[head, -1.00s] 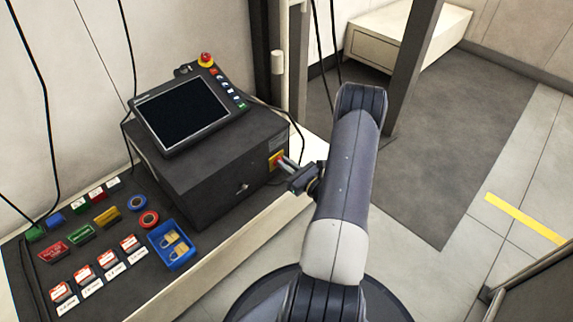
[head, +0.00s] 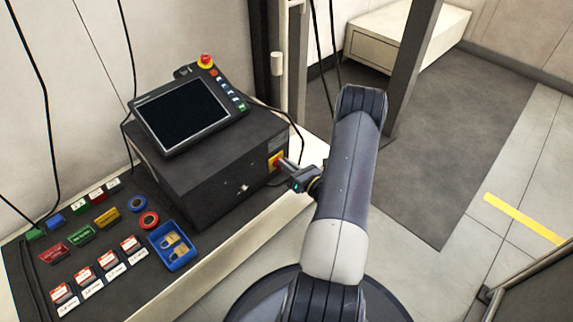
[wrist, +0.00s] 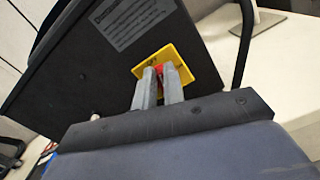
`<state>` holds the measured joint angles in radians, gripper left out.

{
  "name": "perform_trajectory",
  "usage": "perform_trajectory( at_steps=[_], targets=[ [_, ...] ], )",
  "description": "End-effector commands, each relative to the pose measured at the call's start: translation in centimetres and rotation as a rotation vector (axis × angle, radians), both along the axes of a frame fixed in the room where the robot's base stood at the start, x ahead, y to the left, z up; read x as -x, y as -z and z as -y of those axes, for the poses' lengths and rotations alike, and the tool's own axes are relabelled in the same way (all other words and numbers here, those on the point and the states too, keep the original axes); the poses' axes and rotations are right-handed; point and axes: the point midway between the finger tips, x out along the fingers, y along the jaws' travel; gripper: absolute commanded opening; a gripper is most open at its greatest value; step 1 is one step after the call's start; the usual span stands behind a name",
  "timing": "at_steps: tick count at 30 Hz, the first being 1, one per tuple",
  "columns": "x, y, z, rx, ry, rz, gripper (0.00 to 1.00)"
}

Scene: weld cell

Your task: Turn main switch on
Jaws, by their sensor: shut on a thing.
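The main switch has a yellow plate (head: 275,160) on the right side of the dark control cabinet (head: 205,178). In the wrist view the yellow plate (wrist: 200,66) is tilted, and a red switch handle (wrist: 186,73) shows between the fingers. My gripper (head: 284,165) reaches the switch from the right, and in the wrist view its two grey fingers (wrist: 160,85) are shut on the red handle. The fingers hide most of the handle, so its exact angle is hard to tell.
A teach pendant with a dark screen (head: 183,112) and a red emergency button (head: 206,61) lies on the cabinet. Padlocks lie in a blue tray (head: 174,246) on the bench, beside several tags. A dark post (head: 408,70) stands behind my arm.

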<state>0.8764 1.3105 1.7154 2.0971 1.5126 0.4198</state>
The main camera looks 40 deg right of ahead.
Motion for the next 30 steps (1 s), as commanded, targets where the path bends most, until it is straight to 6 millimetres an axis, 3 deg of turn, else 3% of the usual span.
perform_trajectory(
  at_steps=[30],
  targets=[
    [-0.2,1.2,1.2,-0.942,0.001,-0.158,0.00]
  ],
)
